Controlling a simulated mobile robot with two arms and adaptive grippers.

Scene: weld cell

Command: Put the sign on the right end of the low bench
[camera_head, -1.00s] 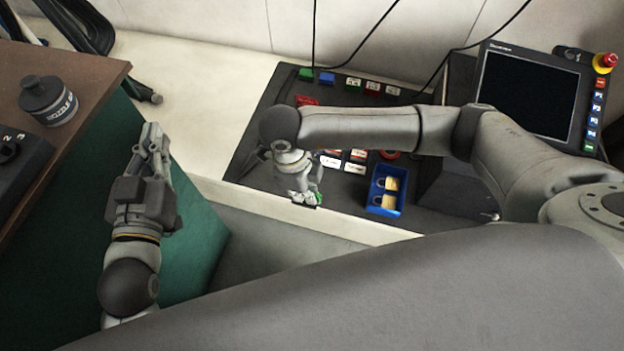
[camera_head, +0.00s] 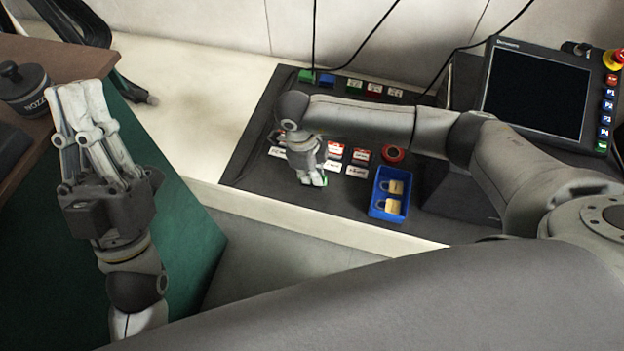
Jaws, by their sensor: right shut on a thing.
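My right gripper (camera_head: 312,179) points down over a dark mat (camera_head: 250,170) on the pale bench (camera_head: 180,85). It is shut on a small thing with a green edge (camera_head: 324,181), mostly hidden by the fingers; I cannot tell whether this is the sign. Small red-and-white tags (camera_head: 361,156) and white tags lie beside it on the mat. My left gripper (camera_head: 78,92) is raised over the green side of the brown table, seemingly empty; its finger gap is unclear from this angle. I cannot single out the sign for sure.
A blue tray (camera_head: 373,210) with padlocks stands right of my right gripper. Further right is a screen console (camera_head: 535,90) with a red button. Several coloured blocks line the mat's back edge. A black nozzle jar (camera_head: 25,92) stands on the brown table (camera_head: 75,62).

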